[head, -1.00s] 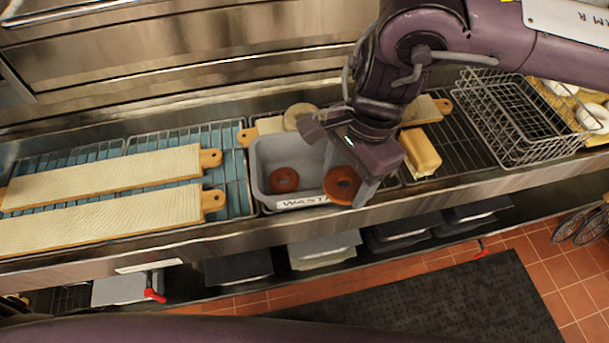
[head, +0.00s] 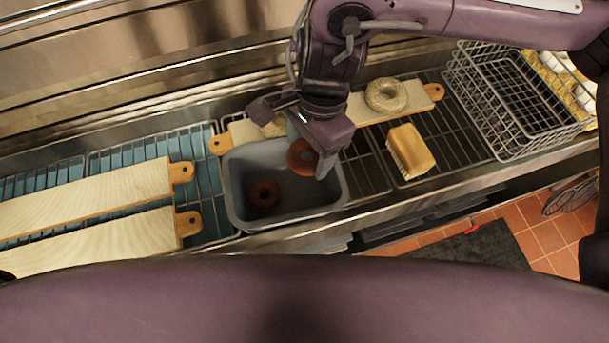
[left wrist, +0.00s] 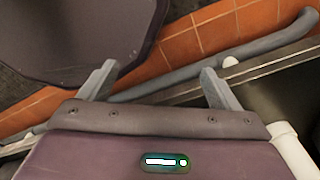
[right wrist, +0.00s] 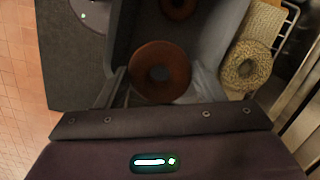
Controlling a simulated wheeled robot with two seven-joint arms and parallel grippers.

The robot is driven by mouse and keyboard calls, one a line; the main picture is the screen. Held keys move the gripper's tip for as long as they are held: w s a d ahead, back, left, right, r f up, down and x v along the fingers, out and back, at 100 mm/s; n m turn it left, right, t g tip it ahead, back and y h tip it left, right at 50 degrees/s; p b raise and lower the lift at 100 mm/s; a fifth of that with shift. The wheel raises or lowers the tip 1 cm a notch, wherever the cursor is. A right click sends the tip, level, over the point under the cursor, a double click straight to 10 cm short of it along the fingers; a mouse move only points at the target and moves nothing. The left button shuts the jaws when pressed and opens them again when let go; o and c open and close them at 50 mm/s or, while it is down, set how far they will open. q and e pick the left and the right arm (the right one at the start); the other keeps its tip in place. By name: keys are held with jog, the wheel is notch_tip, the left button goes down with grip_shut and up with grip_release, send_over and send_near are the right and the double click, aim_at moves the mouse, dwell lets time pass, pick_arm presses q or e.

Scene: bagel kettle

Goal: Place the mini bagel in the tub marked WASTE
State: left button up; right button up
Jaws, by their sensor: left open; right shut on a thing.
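The grey tub (head: 233,190) stands on the counter racks in the head view; its WASTE label shows only in the earlier head frame. One brown bagel (head: 264,194) lies inside on the tub's floor. My right gripper (head: 312,164) is shut on another brown bagel (head: 301,156), held over the right part of the tub's opening. In the right wrist view this bagel (right wrist: 160,72) sits between the fingers, and the bagel in the tub (right wrist: 178,8) shows beyond it. My left gripper (left wrist: 158,82) is open and empty, over the floor and counter edge.
A seeded bagel (head: 386,95) lies on a board (head: 414,92) behind the tub. Two pale boards (head: 85,195) lie to the left.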

send_over(306, 189)
notch_tip(306, 189, down, 5)
jog(key=f, duration=0.3)
jog(key=shift+w+d+f+p, duration=0.1)
jog(key=shift+d+f+p, duration=0.1)
jog(key=shift+f+p, duration=0.15)
jog(key=shift+f, duration=0.3)
notch_tip(306, 189, down, 3)
jog(key=shift+f, duration=0.1)
pick_arm(q)
jog(key=shift+w+r, duration=0.5)
jog(key=shift+w, duration=0.05)
pick_arm(e)
jog(key=shift+f, duration=0.1)
jog(key=shift+f, duration=0.15)
jog(key=o, duration=1)
jog(key=shift+c, duration=0.2)
pick_arm(q)
jog(key=shift+f, duration=0.15)
